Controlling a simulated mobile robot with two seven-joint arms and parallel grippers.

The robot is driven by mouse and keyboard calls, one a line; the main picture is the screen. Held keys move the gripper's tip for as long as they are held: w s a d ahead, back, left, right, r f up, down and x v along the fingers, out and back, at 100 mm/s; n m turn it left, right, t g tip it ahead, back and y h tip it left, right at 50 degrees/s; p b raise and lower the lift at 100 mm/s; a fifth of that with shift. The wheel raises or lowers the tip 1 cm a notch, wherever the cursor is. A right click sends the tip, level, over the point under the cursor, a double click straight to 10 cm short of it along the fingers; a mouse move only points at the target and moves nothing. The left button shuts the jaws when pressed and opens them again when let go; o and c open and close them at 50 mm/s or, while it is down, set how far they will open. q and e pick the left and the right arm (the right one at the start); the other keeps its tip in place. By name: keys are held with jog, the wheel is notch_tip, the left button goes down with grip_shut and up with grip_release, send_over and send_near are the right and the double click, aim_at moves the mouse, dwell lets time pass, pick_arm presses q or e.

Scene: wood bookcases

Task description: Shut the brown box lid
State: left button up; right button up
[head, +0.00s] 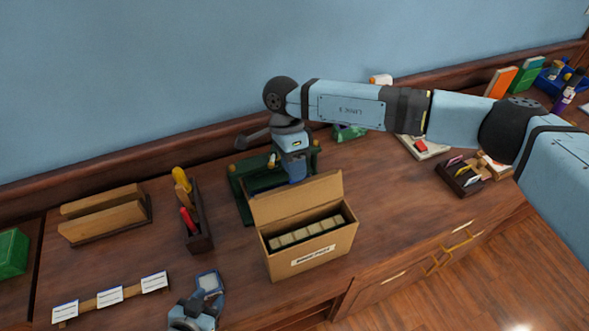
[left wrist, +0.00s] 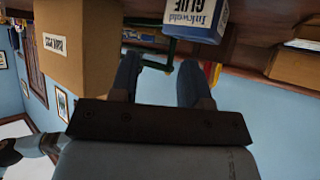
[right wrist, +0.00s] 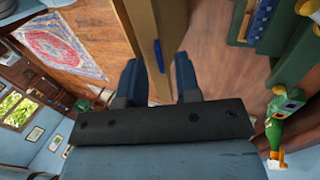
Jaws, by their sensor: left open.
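The brown box (head: 312,262) stands on the desk with a row of tan blocks inside. Its lid (head: 300,198) is open, standing up along the back edge. My right gripper (head: 295,178) points down just behind the lid, which hides its fingertips. In the right wrist view, its fingers (right wrist: 160,85) are apart, with a tan panel edge (right wrist: 143,30), apparently the lid, in front of them. My left gripper (head: 200,305) is low at the front, left of the box. Its fingers are open and empty in the left wrist view (left wrist: 158,88), where the box (left wrist: 85,45) shows beside them.
A glue container (left wrist: 197,15) is close to my left gripper. A green stand (head: 243,190) is behind the box. A tool holder (head: 200,235) and a card strip (head: 110,297) lie to the left. A card tray (head: 460,180) stands right.

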jog(key=shift+s+f, duration=0.25)
jog(key=shift+f, duration=0.3)
grip_shut()
pick_arm(q)
jog(key=shift+a+f, duration=0.1)
jog(key=shift+a, duration=0.05)
pick_arm(e)
jog(key=shift+d, duration=0.2)
